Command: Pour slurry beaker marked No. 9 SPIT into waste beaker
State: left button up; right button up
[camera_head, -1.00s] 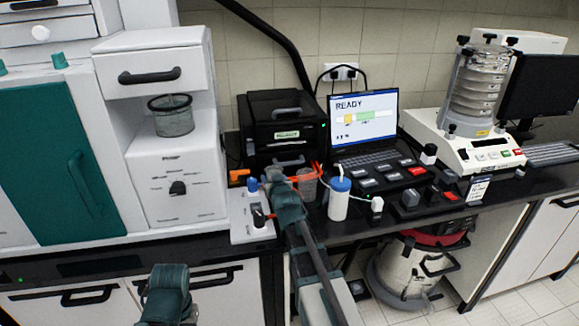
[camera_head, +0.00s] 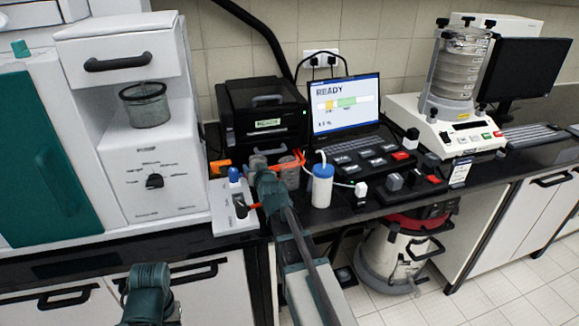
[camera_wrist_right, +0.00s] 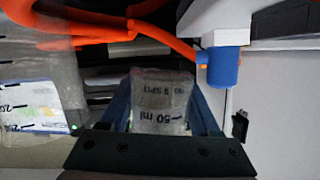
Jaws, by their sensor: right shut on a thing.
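My right gripper (camera_wrist_right: 165,130) is shut on a small clear beaker (camera_wrist_right: 160,105) marked "No. 9 SPIT" and "50 ml"; its lettering reads upside down in the wrist view. Its contents are not clear. In the head view my right gripper (camera_head: 262,162) is over the bench's front part, and the held beaker is hidden behind it. Another clear graduated beaker (camera_head: 289,174) stands just right of it; it seems to be the one at the wrist view's left (camera_wrist_right: 35,105). No waste label is readable. My left arm shows at the bottom left, its fingers out of view.
Orange tubing (camera_wrist_right: 120,40) lies close by. A blue-capped white bottle (camera_head: 322,187), a laptop (camera_head: 345,110), a black printer-like box (camera_head: 262,115) and a sieve shaker (camera_head: 455,90) stand around.

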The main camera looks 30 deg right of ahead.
jog(key=shift+d+m+y, duration=0.3)
jog(key=shift+m, duration=0.1)
jog(key=shift+s+d+r+m+p, duration=0.2)
jog(key=shift+m+p, duration=0.1)
jog(key=shift+m, duration=0.1)
jog(key=r+m+p, duration=0.1)
jog(key=r, duration=0.1)
jog(key=d+r+m+y+p, duration=0.1)
jog(key=p, duration=0.1)
jog(key=d+r+m+t+p, duration=0.1)
jog(key=r, duration=0.1)
jog(key=shift+s+r+y, duration=0.15)
jog(key=shift+r+y, duration=0.15)
jog(key=shift+d+f+m, duration=0.1)
jog(key=shift+f+m, duration=0.05)
jog(key=shift+m, duration=0.35)
jog(key=shift+r+m+t+y, duration=0.3)
jog(key=shift+r+m, duration=0.15)
jog(key=shift+m, duration=0.25)
jog(key=shift+f+m+y+b, duration=0.3)
jog(key=shift+f+m+b, duration=0.05)
jog(key=shift+m+b, duration=0.4)
dwell(0.4)
jog(key=shift+r+m+t, duration=0.5)
jog(key=shift+m, duration=0.25)
dwell(0.5)
